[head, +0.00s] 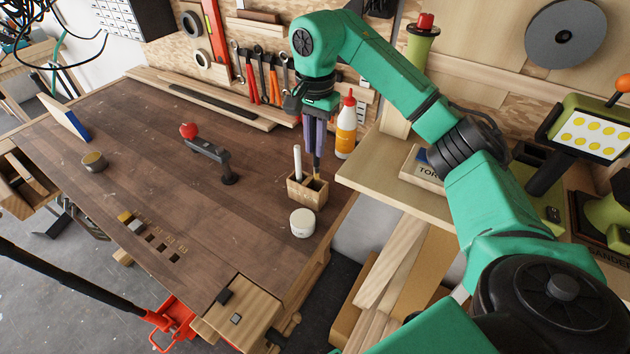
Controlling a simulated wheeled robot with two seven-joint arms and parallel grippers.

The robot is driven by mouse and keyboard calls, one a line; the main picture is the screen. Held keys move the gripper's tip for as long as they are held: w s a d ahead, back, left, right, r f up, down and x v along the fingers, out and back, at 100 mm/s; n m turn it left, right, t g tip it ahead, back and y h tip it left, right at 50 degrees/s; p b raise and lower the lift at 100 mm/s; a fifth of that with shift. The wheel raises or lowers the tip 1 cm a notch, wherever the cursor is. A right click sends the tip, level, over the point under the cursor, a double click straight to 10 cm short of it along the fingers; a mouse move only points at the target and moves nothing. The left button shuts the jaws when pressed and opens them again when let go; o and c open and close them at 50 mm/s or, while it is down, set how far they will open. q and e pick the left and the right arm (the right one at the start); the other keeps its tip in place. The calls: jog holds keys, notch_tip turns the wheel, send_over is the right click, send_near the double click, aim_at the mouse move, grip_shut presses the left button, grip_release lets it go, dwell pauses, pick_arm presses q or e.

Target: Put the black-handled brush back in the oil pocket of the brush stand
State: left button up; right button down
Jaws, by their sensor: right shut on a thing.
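The brush stand (300,196) is a small wooden block near the bench's right edge. A white-handled brush (297,160) stands upright in its left pocket. My right gripper (315,148) points down just above the stand and is shut on the black-handled brush (317,168). That brush hangs about upright, with its light bristles low over the right pocket. I cannot tell whether the tip is inside the pocket. Its upper handle is hidden by the fingers. Labels on the stand are not readable. My left gripper is not in view.
A white jar (302,223) stands just in front of the stand. A glue bottle (346,128) with a red cap stands behind it. A red-knobbed clamp (210,150) is to the left. A wooden shelf (385,185) lies to the right. The bench's middle is mostly clear.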

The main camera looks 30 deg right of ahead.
aim_at(315, 174)
jog(key=f, duration=0.3)
jog(key=w+f+p, duration=0.1)
jog(key=shift+d+f, duration=0.4)
notch_tip(315, 174, down, 2)
jog(key=shift+f+p, duration=0.1)
jog(key=shift+p, duration=0.2)
jog(key=f, duration=0.2)
jog(key=shift+s+a+f+p, duration=0.2)
jog(key=shift+f+p, duration=0.1)
jog(key=shift+p, duration=0.1)
jog(key=shift+w+d+f, duration=0.1)
jog(key=shift+w+f, duration=0.2)
jog(key=shift+f, duration=0.2)
jog(key=c, duration=0.8)
grip_release()
jog(key=shift+s, duration=0.15)
jog(key=shift+c, duration=0.2)
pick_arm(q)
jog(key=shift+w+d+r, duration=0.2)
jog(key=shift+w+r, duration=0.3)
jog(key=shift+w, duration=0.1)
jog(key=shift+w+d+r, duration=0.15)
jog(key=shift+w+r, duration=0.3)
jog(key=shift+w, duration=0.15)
